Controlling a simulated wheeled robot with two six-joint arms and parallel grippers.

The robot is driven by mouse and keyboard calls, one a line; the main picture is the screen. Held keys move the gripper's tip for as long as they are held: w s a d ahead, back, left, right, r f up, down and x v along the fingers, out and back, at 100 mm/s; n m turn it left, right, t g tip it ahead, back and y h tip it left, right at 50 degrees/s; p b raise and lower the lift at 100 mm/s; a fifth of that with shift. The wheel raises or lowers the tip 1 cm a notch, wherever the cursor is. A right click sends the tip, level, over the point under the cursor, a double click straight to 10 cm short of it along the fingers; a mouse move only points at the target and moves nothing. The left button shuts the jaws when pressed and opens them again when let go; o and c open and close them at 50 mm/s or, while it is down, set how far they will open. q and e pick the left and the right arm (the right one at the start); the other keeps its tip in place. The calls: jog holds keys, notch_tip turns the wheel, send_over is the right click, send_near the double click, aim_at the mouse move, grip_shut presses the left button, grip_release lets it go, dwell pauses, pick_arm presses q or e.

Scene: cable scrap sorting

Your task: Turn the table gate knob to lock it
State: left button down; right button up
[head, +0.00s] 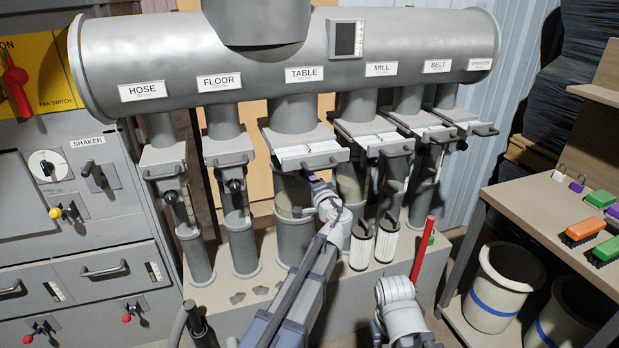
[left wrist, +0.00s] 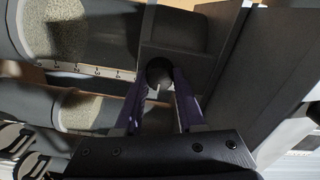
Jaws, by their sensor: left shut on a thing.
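The table gate (head: 311,154) is a pale sliding plate with a handle, under the duct label TABLE (head: 304,74). My left gripper (head: 317,182) is just below the front of this gate in the head view, and it hides the knob there. In the left wrist view the knob (left wrist: 159,71) is a dark round piece with a short pale mark pointing down the picture. The two purple fingers of my left gripper (left wrist: 160,82) are shut on it from both sides. My right arm shows at the lower right of the head view, but its gripper does not.
Neighbouring gates for floor (head: 229,159) and mill (head: 374,138) stand close on both sides. Two pleated filters (head: 374,243) and a red bar (head: 422,250) stand right of my left arm. A workbench with brushes (head: 583,231) is at the right.

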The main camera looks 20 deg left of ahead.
dwell(0.3)
pick_arm(q)
jog(key=c, duration=0.5)
grip_release()
jog(key=v, duration=0.7)
jog(key=shift+s+d, duration=0.25)
jog(key=shift+s, duration=0.1)
